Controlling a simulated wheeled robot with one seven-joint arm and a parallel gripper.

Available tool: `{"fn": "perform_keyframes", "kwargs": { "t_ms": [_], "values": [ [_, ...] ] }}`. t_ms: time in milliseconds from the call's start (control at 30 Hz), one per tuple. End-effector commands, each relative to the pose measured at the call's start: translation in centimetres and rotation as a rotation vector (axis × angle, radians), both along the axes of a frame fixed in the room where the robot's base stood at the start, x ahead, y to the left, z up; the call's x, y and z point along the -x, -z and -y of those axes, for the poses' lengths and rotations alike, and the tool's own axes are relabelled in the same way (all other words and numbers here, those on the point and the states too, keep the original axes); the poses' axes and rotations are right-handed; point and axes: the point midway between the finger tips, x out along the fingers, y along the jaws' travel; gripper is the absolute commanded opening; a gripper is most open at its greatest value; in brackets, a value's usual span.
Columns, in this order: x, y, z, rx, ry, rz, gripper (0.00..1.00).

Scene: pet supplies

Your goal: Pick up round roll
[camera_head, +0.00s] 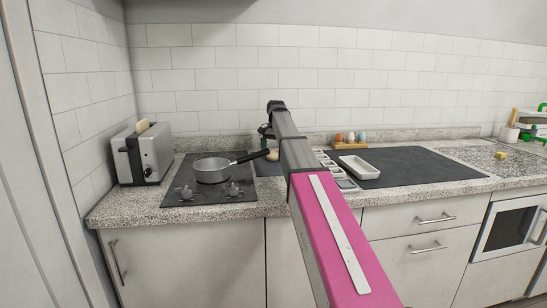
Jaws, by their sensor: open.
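A small tan, rounded thing that looks like the round roll (272,155) lies on the dark surface at the back of the counter, just right of the pan handle's end. My arm reaches out over the counter and hides part of the area around it. My gripper (266,135) is small and dark at the far end of the arm, above and slightly left of the roll. The gripper is open and appears empty. I cannot tell the exact height gap between them.
A grey pan (212,170) sits on the black hob (205,196), its handle pointing toward the roll. A toaster (144,154) stands left. Right of my arm are small containers (338,178), a white tray (360,167) and an egg holder (351,145). The dark mat (430,168) is mostly clear.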

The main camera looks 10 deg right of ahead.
Motion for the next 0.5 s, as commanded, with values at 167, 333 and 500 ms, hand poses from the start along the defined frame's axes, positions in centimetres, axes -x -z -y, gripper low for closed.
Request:
{"fn": "perform_keyframes", "kwargs": {
  "t_ms": [167,333,500],
  "values": [
    [0.3,2.5,-0.2,0.0,0.0,-0.001,0.96],
    [0.3,2.9,-0.3,0.0,0.0,0.0,0.96],
    [0.3,2.8,-0.3,0.0,0.0,0.0,0.73]
  ]
}}
